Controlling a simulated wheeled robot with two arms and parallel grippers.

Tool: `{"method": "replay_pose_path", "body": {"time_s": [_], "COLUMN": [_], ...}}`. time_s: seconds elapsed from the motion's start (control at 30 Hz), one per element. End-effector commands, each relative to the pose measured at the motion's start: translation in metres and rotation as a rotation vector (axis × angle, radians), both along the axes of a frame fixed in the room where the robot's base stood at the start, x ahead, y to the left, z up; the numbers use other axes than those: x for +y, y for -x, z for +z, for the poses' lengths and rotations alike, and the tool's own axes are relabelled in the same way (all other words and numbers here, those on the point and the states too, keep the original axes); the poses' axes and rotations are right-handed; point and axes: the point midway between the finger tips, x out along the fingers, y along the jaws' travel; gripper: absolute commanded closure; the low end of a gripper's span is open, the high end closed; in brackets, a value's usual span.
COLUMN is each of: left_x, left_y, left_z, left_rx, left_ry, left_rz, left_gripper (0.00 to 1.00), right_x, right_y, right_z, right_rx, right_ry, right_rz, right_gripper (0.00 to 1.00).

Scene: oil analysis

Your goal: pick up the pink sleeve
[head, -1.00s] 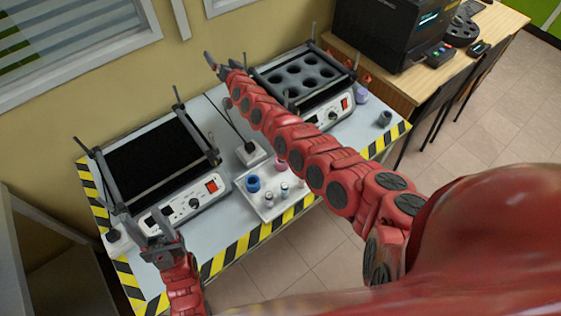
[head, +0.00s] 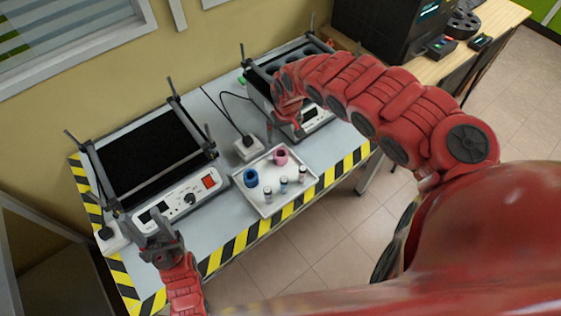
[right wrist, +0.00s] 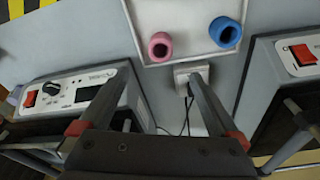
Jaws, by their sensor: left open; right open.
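The pink sleeve (head: 281,157) stands near the back of a white tray (head: 265,211) on the table. It also shows in the right wrist view (right wrist: 160,46), beyond the fingertips. My right gripper (right wrist: 158,78) is open and empty, its fingers spread apart and not touching the sleeve. In the head view my right gripper (head: 281,128) hangs behind the tray, partly hidden by its own arm. My left gripper (head: 150,217) is open and empty at the front of the left device.
A blue sleeve (head: 250,177) and several small vials (head: 283,185) share the tray. A power socket block (head: 248,148) with a cable sits just behind it. A black-topped device (head: 150,155) stands left, and another device (head: 318,115) stands at the back right.

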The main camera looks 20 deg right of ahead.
Motion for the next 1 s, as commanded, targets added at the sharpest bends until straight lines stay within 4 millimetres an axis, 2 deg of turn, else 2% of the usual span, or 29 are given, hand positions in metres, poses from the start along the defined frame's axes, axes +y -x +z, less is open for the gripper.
{"method": "replay_pose_path", "body": {"time_s": [0.03,0.1,0.33,0.5,0.77,1.0], "left_x": [0.0,0.0,0.0,0.0,0.0,0.0], "left_y": [0.0,0.0,0.0,0.0,0.0,0.0], "left_z": [-0.02,-0.011,-0.011,-0.011,-0.007,-0.002], "left_rx": [0.0,0.001,0.0,0.0,0.0,0.0], "left_ry": [0.0,0.0,0.0,0.0,0.0,0.0], "left_rz": [0.0,0.0,0.0,0.0,0.0,0.0], "left_gripper": [0.5,0.5,0.5,0.5,0.5,0.5], "right_x": [0.002,0.004,0.005,0.003,0.004,0.005], "right_y": [-0.002,-0.004,-0.009,-0.013,-0.016,-0.017], "right_z": [-0.021,-0.023,-0.064,-0.079,-0.089,-0.116], "right_rx": [-0.003,-0.001,-0.001,-0.003,-0.007,-0.004], "right_ry": [-0.009,-0.007,-0.008,-0.005,-0.006,-0.008], "right_rz": [-0.002,0.0,0.0,0.001,0.001,-0.002], "right_gripper": [0.03,0.03,0.03,0.03,0.03,0.03]}}
